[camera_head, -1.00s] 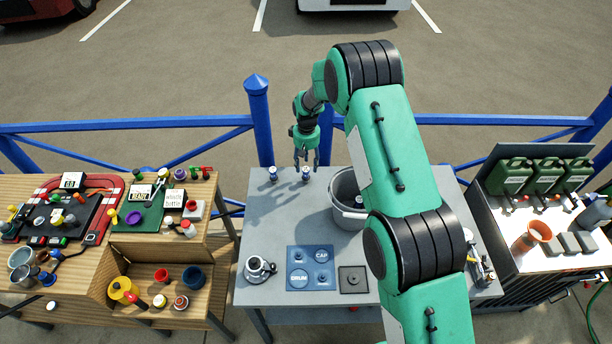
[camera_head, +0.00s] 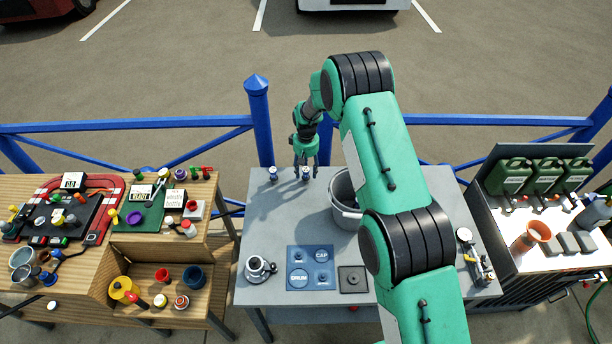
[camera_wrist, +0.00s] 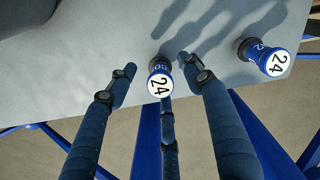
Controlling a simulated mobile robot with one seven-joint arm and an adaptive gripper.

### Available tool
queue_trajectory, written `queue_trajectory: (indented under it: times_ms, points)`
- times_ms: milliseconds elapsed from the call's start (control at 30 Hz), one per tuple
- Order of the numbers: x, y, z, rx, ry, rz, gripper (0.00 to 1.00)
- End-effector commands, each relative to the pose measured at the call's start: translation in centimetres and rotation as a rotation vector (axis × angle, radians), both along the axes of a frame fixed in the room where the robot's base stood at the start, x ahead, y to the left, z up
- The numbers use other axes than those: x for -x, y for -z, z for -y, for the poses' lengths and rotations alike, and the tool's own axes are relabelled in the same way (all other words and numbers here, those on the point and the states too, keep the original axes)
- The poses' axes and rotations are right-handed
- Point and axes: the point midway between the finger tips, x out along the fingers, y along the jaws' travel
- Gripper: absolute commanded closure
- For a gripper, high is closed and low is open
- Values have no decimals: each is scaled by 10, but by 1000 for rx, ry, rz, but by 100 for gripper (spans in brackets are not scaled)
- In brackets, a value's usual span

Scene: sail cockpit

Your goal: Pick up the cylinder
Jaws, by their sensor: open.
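Two small cylinders with blue-rimmed white tops marked "24" stand upright near the far edge of the grey table. The right one (camera_head: 306,174) is under my gripper (camera_head: 306,172); it also shows in the wrist view (camera_wrist: 159,84). The left one (camera_head: 273,174) stands apart, and in the wrist view it is on the right (camera_wrist: 273,62). My gripper (camera_wrist: 157,76) points down, open, its dark blue fingers spread on either side of the nearer cylinder. I cannot tell whether any finger touches it.
A grey bucket (camera_head: 346,217) stands right of the cylinders, partly hidden by my arm. A blue panel (camera_head: 310,279) marked "DRUM" and "CAP" and a metal fitting (camera_head: 259,269) lie nearer. Blue railing (camera_head: 262,120) runs behind the table. The table's middle left is clear.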

Motion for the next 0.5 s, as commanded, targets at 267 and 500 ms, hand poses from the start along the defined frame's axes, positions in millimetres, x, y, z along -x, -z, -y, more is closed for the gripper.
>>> queue_trajectory:
  times_ms: [267,500]
  points:
    - [-1,25,-1,0,0,0,49]
    - [-1,31,-1,0,0,0,49]
